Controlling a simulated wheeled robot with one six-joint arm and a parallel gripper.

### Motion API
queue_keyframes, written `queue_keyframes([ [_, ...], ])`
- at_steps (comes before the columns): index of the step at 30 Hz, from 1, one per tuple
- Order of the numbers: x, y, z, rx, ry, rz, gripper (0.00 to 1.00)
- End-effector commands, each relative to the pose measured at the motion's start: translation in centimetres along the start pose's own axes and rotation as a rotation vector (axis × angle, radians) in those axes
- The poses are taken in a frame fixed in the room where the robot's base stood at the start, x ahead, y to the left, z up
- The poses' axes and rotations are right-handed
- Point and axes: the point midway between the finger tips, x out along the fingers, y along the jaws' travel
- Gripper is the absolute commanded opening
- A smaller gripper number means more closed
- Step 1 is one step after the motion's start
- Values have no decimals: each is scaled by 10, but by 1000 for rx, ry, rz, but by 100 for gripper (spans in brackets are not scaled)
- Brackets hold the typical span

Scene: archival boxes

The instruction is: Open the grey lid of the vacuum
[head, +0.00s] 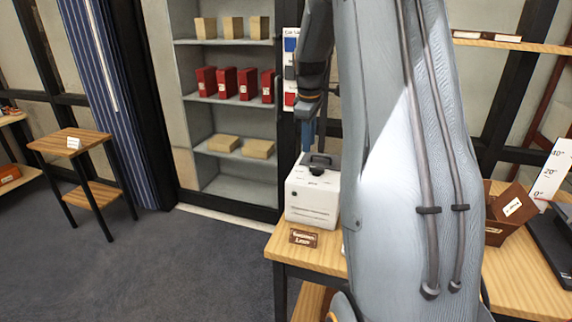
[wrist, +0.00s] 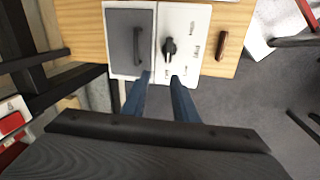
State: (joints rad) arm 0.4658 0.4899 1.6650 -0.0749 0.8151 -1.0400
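The vacuum is a white box (head: 312,205) on the wooden table, partly hidden by my arm in the head view. In the wrist view its grey lid (wrist: 122,45) lies flat and closed on the left side, with a dark bar handle (wrist: 139,46). A black knob (wrist: 169,47) sits on the white panel (wrist: 186,45) to the right of the lid. My gripper (wrist: 160,77) points down over the box's near edge in the wrist view, its two blue fingers apart with nothing between them. In the head view the gripper (head: 308,136) is above the box.
A brown label plaque (head: 303,237) lies on the table (head: 315,257) in front of the box. Shelves (head: 230,110) with red and tan boxes stand behind. A brown tilted box (head: 508,212) is to the right. A small side table (head: 70,140) stands left, with open floor between.

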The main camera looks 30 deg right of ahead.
Motion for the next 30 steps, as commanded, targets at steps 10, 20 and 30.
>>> queue_keyframes([
  [10, 10, -60, -23, 85, 13, -20, 26],
  [20, 16, -100, -33, 151, 20, -35, 26],
  [30, 17, -108, -35, 163, 21, -37, 26],
])
